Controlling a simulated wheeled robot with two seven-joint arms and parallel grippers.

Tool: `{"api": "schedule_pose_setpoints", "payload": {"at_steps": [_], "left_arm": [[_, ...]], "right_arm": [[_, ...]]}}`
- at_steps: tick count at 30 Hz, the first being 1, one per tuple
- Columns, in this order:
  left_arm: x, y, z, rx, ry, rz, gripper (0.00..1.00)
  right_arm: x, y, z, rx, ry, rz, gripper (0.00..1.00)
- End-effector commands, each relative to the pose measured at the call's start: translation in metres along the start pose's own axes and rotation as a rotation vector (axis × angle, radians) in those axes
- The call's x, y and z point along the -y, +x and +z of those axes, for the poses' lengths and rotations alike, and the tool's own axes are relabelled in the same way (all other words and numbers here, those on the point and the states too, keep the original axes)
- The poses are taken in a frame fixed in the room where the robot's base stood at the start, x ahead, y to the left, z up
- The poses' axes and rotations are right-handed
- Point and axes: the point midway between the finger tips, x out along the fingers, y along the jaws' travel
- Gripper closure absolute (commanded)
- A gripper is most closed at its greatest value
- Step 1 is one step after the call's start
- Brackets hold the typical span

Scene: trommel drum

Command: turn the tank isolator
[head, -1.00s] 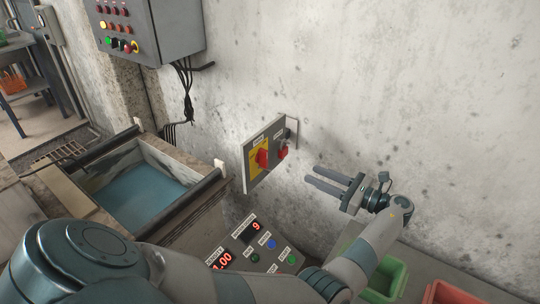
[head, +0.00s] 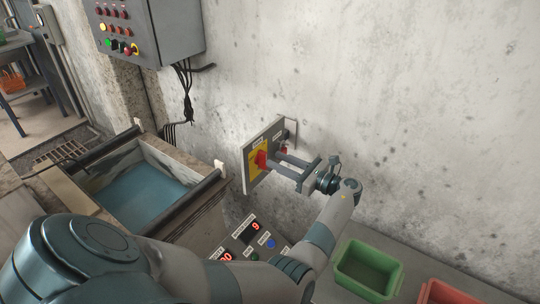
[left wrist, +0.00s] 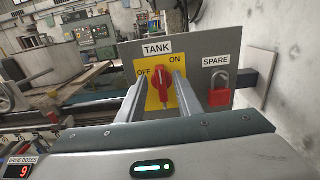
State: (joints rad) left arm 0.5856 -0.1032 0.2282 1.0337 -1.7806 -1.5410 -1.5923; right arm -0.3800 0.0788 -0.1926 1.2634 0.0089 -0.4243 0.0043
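The tank isolator is a red rotary knob (left wrist: 160,84) on a yellow plate under a TANK label, with OFF at its left and ON at its right. It also shows in the head view (head: 261,160). In the left wrist view the knob's grip looks near upright, its top leaning slightly right. My left gripper (head: 275,161) is open, its fingers pointing at the panel. In the left wrist view its fingers (left wrist: 160,80) stand either side of the knob, with a gap visible on each side. Whether the tips reach past the knob's face is unclear. My right gripper is out of view.
Beside the knob, a red padlock (left wrist: 219,92) hangs under a SPARE label on the same grey panel (head: 250,180). A water tank (head: 140,195) lies left. A green bin (head: 366,270) and a red bin (head: 448,294) stand below right. A control box (head: 150,30) hangs above left.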

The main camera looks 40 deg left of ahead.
Motion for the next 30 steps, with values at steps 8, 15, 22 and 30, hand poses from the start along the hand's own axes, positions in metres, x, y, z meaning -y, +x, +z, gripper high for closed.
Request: {"api": "schedule_pose_setpoints", "payload": {"at_steps": [8, 15, 22, 30], "left_arm": [[0.0, 0.033, 0.001, 0.0, 0.001, 0.0, 0.68], [0.0, 0.04, 0.0, 0.0, 0.001, -0.001, 0.68], [0.0, 0.04, 0.0, 0.0, 0.0, -0.001, 0.75], [0.0, 0.04, 0.0, 0.0, 0.0, -0.001, 1.0]], "right_arm": [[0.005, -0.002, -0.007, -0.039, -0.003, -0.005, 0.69], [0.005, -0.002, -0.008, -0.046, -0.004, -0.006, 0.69], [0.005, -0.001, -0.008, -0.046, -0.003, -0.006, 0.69], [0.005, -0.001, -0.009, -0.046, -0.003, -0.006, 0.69]]}}
